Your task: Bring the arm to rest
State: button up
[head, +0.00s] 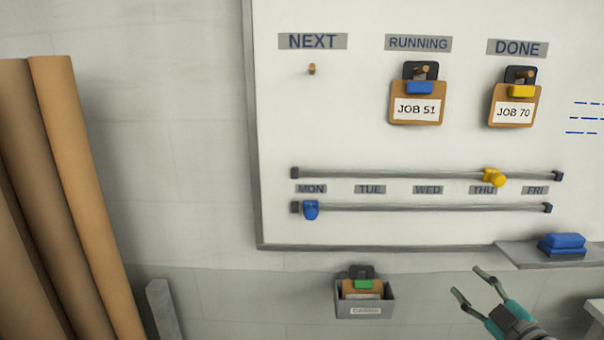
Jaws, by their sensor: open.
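My gripper (471,285) is at the lower right of the head view, in front of the wall below the whiteboard. Its two dark fingers with teal bases are spread apart, with nothing between them. It points up and to the left. The rest of my arm runs out of the picture at the bottom.
A whiteboard (400,150) carries JOB 51 (416,109) under RUNNING and JOB 70 (514,112) under DONE. The NEXT peg (312,69) is bare. A yellow slider (494,177) is at THU, a blue slider (310,210) at MON. A grey bin (364,309) holds a green-clipped board. Brown rolls (85,190) lean left.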

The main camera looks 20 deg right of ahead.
jog(key=s+a+f+m+g+h, duration=0.1)
jog(key=s+a+f+m, duration=0.4)
jog(key=a+f, duration=0.45)
jog(key=s+a+f+m+g+h, duration=0.1)
jog(key=s+a+f+m+g, duration=0.15)
jog(key=s+a+f, duration=0.65)
jog(key=s+a+y, duration=0.1)
jog(key=s+a, duration=0.2)
jog(key=s, duration=0.4)
jog(key=s+a+f+y, duration=0.1)
jog(key=s+a, duration=0.3)
jog(key=s, duration=0.3)
jog(key=s+a+f+m+y, duration=0.1)
jog(key=s+a, duration=0.3)
jog(key=s, duration=0.4)
jog(key=shift+y, duration=0.3)
jog(key=shift+s, duration=0.1)
dwell(0.6)
